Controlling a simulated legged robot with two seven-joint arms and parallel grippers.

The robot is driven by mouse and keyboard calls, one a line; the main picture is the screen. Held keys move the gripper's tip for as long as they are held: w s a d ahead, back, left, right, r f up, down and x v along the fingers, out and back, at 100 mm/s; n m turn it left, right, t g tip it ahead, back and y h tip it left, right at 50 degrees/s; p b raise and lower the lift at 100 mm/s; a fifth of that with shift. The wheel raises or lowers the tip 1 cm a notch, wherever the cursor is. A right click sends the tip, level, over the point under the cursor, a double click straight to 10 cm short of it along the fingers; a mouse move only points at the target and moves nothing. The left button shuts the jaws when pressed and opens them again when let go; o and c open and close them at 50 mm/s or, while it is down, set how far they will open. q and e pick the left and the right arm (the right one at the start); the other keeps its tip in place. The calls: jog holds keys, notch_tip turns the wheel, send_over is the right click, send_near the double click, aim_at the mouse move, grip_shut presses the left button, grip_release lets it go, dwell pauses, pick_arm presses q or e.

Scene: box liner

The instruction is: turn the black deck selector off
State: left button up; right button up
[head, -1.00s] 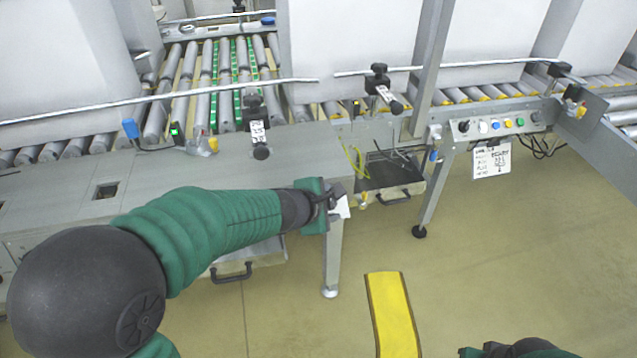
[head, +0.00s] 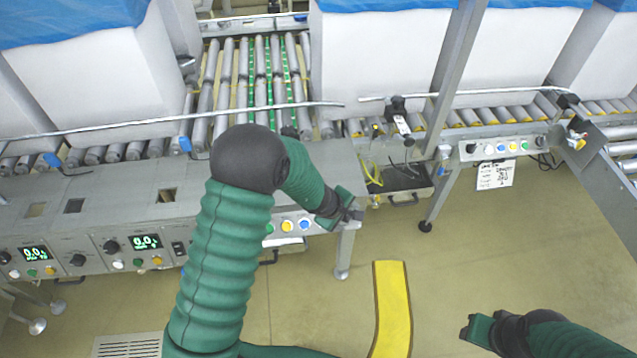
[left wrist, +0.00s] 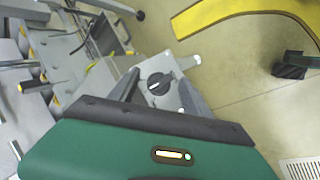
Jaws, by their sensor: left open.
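A black selector knob (left wrist: 159,84) with a pale pointer line sits on a grey panel in the left wrist view. My left gripper (left wrist: 161,92) is open, with one dark finger on each side of the knob in that view. I cannot tell whether the fingers touch it. In the head view, the left gripper (head: 352,214) is at the right end of the grey bench, and the knob there is hidden by my gripper. My right gripper (head: 476,326) is low at the right, away from the bench; its jaw opening is not clear.
The bench front carries other black knobs (head: 111,246), lit displays (head: 145,241) and coloured buttons. Another button panel (head: 503,148) stands on the right conveyor. A yellow floor strip (head: 391,310) lies on otherwise open floor. Rollers and white boxes fill the back.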

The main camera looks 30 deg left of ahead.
pick_arm(q)
jog(key=shift+r+m+p, duration=0.3)
jog(key=shift+r+p, duration=0.35)
jog(key=shift+p, duration=0.3)
jog(key=shift+s+a+r, duration=0.1)
jog(key=shift+s, duration=0.05)
jog(key=s+r+m+g+p, duration=0.1)
jog(key=s+r+m+p, duration=0.4)
jog(key=s+r, duration=0.4)
jog(key=s+r+m+g+p, duration=0.1)
jog(key=s+r+m+p, duration=0.4)
jog(key=r, duration=1.1)
jog(key=shift+s+m+g+y+p, duration=0.3)
jog(key=shift+s+p, duration=1.5)
jog(key=shift+s, duration=0.05)
pick_arm(e)
jog(key=w+v, duration=0.2)
jog(key=v, duration=0.6)
jog(key=w+r+v, duration=0.1)
jog(key=v, duration=0.8)
jog(key=shift+w, duration=0.35)
pick_arm(q)
jog(key=shift+r, duration=0.1)
